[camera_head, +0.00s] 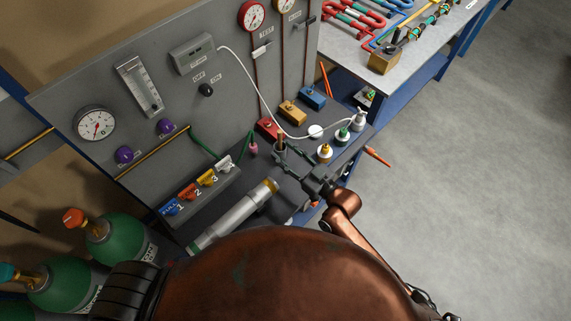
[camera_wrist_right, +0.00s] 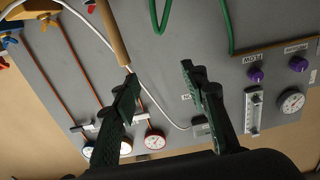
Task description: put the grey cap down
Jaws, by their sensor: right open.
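My right gripper (camera_head: 283,152) is over the dark bench shelf in the head view, its fingers spread. In the right wrist view the two fingers (camera_wrist_right: 160,76) stand apart with nothing gripped between them. A tan rod (camera_wrist_right: 113,35) ends close to the left finger there; I cannot tell whether they touch. No cap is clearly identifiable as the grey one. A small fitting with a pale grey top (camera_head: 360,117) stands at the shelf's right end, beside a green-topped one (camera_head: 343,135) and a yellow-and-white one (camera_head: 325,152). My left gripper is out of view.
A grey gauge panel (camera_head: 75,85) rises behind the shelf. Red (camera_head: 268,128), tan (camera_head: 292,112) and blue (camera_head: 312,97) blocks stand along its foot. A white hose (camera_head: 247,75) hangs from the panel. A large pale cylinder (camera_head: 230,217) lies in front. Open floor is at right.

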